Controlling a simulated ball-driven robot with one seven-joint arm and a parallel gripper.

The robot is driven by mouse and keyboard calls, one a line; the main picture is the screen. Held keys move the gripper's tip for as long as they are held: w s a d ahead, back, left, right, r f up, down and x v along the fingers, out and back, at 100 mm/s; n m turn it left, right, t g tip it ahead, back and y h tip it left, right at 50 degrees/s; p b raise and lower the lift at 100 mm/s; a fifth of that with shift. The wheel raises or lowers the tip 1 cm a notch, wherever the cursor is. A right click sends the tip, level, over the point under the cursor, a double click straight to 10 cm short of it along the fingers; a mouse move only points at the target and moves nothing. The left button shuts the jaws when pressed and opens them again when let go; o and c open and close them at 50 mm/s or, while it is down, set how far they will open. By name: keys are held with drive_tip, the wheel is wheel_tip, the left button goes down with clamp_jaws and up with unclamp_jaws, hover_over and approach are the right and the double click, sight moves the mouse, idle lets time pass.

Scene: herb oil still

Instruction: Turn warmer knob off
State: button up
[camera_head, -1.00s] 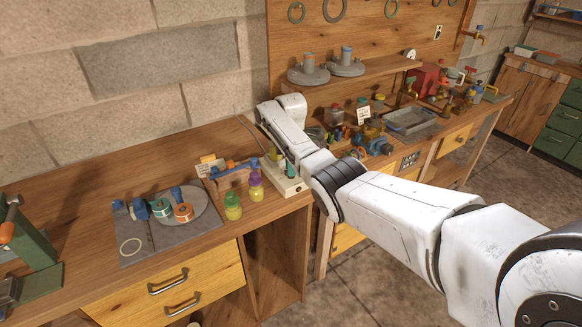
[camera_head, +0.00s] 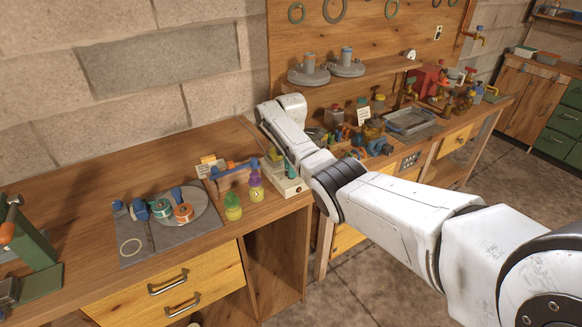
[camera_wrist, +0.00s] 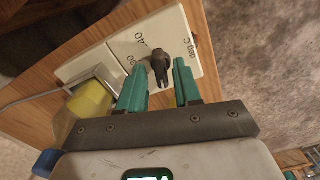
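The warmer is a pale box with "deg C" and number marks on its face (camera_wrist: 188,25). It also shows on the bench in the head view (camera_head: 291,187), partly hidden by my arm. Its dark knob (camera_wrist: 160,67) stands out from the face in the wrist view. My gripper (camera_wrist: 159,70) has two teal fingers, parted, with one fingertip on each side of the knob. A gap shows between the knob and the right finger; I cannot tell whether the left finger touches it. The knob is hidden in the head view.
A yellow block (camera_wrist: 91,104) and a metal piece with a cable lie left of the fingers in the wrist view. In the head view, green (camera_head: 233,207) and purple-topped (camera_head: 256,186) bottles stand left of the warmer. A grey mat (camera_head: 143,247) holds several small items.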

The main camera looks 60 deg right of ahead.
drive_tip(key=shift+o, duration=0.5)
wheel_tip(320, 180, up, 11)
drive_tip(key=b, duration=0.1)
drive_tip(key=shift+f, duration=0.15)
idle(0.6)
